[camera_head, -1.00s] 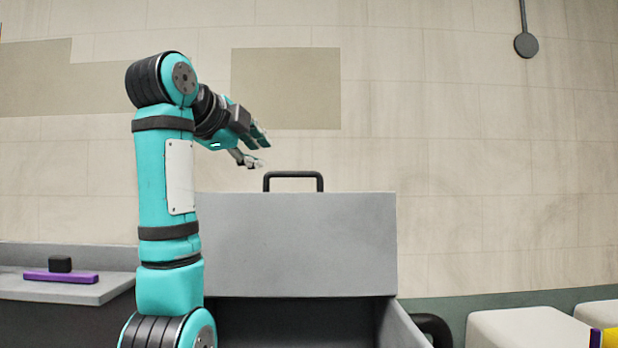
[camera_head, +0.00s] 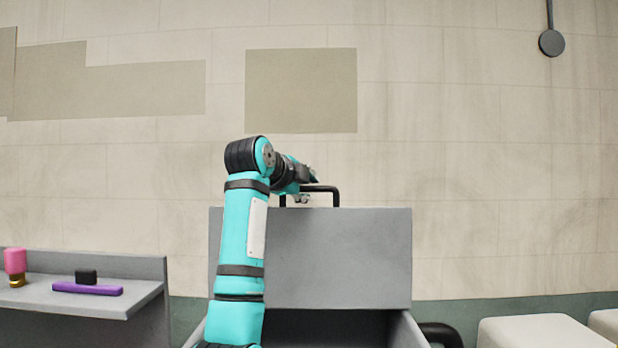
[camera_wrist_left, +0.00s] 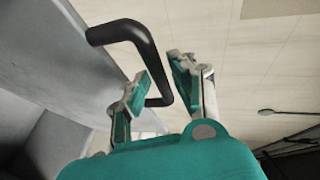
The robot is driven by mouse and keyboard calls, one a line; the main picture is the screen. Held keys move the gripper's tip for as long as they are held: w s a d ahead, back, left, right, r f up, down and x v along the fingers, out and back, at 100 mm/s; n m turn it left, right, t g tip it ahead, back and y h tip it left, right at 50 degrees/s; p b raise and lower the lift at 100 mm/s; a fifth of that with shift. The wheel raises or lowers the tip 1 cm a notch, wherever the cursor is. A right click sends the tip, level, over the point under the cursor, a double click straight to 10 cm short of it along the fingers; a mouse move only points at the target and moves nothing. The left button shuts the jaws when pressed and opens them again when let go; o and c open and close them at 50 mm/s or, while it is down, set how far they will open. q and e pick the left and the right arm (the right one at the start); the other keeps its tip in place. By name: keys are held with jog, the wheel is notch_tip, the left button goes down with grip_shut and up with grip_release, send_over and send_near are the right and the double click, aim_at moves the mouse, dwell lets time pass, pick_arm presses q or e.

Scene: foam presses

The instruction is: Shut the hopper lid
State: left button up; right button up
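The hopper lid (camera_head: 345,255) is a grey panel standing raised above the dark opening of the hopper. It also shows at the left in the wrist view (camera_wrist_left: 65,50). Its black bar handle (camera_head: 336,196) sticks up from the top edge. My left gripper (camera_head: 303,197) is at the left part of the handle, partly hidden by my own wrist. In the wrist view the two fingers (camera_wrist_left: 160,72) are apart, with the handle (camera_wrist_left: 152,48) seen between them. Whether they touch it I cannot tell. My right gripper is not in view.
A grey shelf (camera_head: 140,300) at the left holds a purple bar (camera_head: 88,288) with a black block and a pink-topped bottle (camera_head: 15,262). White padded blocks (camera_head: 535,332) stand at the lower right.

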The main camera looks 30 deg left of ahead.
pick_arm(q)
jog(key=shift+x, duration=0.95)
jog(key=shift+s, duration=0.15)
grip_shut()
